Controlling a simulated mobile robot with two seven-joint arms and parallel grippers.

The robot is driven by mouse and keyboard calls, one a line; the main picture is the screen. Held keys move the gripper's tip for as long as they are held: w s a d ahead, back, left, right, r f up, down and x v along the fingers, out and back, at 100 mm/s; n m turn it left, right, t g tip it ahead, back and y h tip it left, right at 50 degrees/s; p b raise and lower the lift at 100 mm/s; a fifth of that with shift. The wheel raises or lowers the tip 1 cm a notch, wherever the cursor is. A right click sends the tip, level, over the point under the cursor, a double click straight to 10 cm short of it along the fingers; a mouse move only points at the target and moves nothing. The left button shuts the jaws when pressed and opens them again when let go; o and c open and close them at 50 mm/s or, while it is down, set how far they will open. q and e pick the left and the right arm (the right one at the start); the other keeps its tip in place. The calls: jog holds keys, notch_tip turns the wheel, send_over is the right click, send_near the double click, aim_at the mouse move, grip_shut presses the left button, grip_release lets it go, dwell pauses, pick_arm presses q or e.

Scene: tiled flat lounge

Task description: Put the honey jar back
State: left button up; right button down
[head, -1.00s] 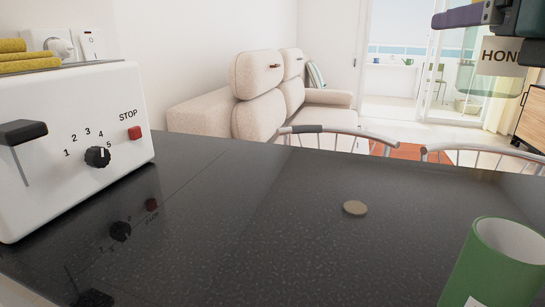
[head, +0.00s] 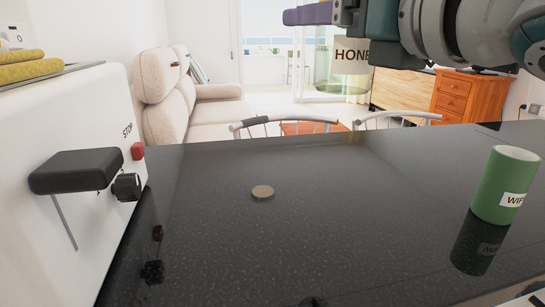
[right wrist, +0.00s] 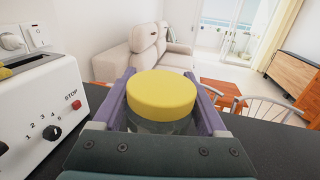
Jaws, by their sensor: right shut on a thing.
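The honey jar is a clear jar with a white label starting "HON" (head: 351,55) and a yellow lid (right wrist: 162,94). My right gripper (head: 308,14) comes in from the upper right in the head view, and its purple fingers are shut on the jar. The jar is upright and held in the air above the counter's far side. In the right wrist view the fingers stand on both sides of the lid, and the jar's lower part is hidden. My left gripper is in neither view.
The dark counter (head: 345,220) carries a small round beige disc (head: 262,192), with clear surface around it. A white toaster (head: 75,215) stands at left. A green tub labelled "WIP" (head: 503,180) stands at right. Chair backs (head: 285,122) rise beyond the far edge.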

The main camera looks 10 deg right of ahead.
jog(key=shift+d+f+b, duration=0.15)
jog(key=shift+f+b, duration=3.7)
jog(key=shift+f, duration=5.4)
jog(key=shift+f, duration=0.1)
jog(key=shift+f, duration=0.15)
grip_release()
jog(key=shift+r, duration=0.2)
jog(key=v, duration=1)
jog(key=shift+s+p, duration=0.3)
jog(key=shift+p, duration=0.05)
jog(key=shift+s+d, duration=0.25)
jog(key=shift+s, duration=0.4)
